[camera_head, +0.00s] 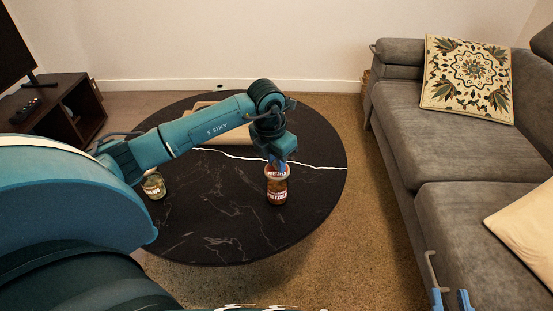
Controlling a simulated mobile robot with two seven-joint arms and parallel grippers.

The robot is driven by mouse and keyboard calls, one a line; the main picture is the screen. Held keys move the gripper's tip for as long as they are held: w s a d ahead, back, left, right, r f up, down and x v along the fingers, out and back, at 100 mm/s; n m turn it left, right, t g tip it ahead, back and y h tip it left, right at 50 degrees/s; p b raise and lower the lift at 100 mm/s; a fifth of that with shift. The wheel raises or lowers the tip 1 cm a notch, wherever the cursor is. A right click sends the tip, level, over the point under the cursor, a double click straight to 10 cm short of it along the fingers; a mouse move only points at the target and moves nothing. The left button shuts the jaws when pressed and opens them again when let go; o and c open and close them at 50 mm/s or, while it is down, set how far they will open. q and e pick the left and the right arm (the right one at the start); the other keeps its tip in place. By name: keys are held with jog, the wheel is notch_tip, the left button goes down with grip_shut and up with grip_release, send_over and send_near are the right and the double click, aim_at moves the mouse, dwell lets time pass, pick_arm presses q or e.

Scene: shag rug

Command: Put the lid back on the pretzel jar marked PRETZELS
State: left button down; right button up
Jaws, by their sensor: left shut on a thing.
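The pretzel jar (277,190) stands upright on the round black table, right of its middle, with red-and-white lettering on its front. A pale, red-lettered lid (277,171) is at the jar's mouth. My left gripper (279,164) points down from above and is shut on the lid. I cannot tell whether the lid is seated on the rim or just above it. My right gripper (452,299) shows only in part at the bottom right edge, in front of the sofa, its blue fingers apart and empty.
Another jar (153,185) with a yellowish-green look stands at the left of the black table (225,225). A tan tray or board (225,147) lies behind my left arm. A grey sofa (425,130) is at the right. The table's front is clear.

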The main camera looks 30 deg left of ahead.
pick_arm(q)
jog(key=c, duration=0.7)
grip_release()
jog(key=shift+r+p, duration=2.8)
jog(key=shift+r, duration=0.75)
jog(key=shift+c, duration=0.2)
grip_shut()
jog(key=shift+f, duration=0.2)
